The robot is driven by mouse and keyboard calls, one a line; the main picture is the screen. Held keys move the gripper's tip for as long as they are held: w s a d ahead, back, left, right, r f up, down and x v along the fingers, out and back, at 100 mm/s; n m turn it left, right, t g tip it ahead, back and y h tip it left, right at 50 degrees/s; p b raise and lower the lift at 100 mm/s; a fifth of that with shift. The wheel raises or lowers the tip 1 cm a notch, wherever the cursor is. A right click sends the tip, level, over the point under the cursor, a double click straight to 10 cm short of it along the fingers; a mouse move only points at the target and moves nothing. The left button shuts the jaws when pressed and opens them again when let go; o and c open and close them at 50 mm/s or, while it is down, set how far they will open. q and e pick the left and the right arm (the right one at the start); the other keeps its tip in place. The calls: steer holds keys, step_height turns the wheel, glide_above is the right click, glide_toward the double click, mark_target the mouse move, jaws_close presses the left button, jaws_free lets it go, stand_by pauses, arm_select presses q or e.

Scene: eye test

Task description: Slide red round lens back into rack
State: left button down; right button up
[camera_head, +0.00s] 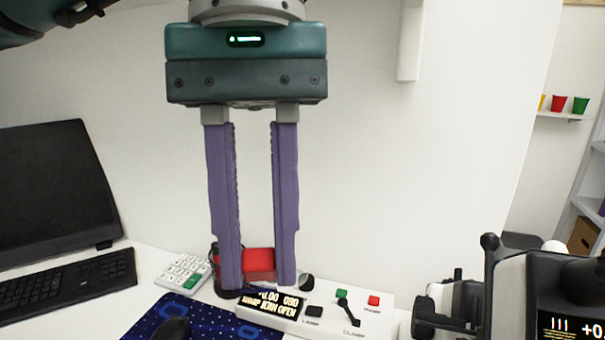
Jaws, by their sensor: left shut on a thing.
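My left gripper (259,280) comes down from above with its two long purple fingers over the desk device. It is shut on a red thing (259,262) that fills the gap between the fingers near their tips. The red thing looks boxy from here, brighter on top and darker below, and its sides are hidden by the fingers. I cannot tell whether it is the round lens. No rack can be clearly made out. My right gripper is not in view.
A white device (330,318) with a lit display (270,307), lever and buttons stands below the fingers. A black instrument (510,300) is at right. A calculator (184,274), keyboard (70,288), monitor (55,190), blue mat (205,317) and mouse (172,329) are at left.

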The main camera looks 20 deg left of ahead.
arm_select(q)
steer(key=s+d+f+n+t+h+b, duration=0.1)
steer(key=d+f+n+h+b, duration=0.3)
steer(key=f, duration=0.5)
steer(key=s+d+f+n+t+h+b, duration=0.1)
steer(key=s+d+f+n+h+b, duration=0.1)
steer(key=d+f+n+b, duration=0.3)
steer(key=shift+s+f+n+t+h+b, duration=0.15)
steer(key=shift+f+n+t+h+b, duration=0.5)
steer(key=shift+f+n+b, duration=1.7)
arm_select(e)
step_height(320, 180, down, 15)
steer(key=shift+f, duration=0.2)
arm_select(q)
steer(key=shift+f+g+h, duration=0.2)
steer(key=shift+g+h, duration=0.05)
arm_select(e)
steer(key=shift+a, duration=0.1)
arm_select(q)
step_height(320, 180, down, 5)
steer(key=b, duration=0.3)
steer(key=shift+r, duration=0.2)
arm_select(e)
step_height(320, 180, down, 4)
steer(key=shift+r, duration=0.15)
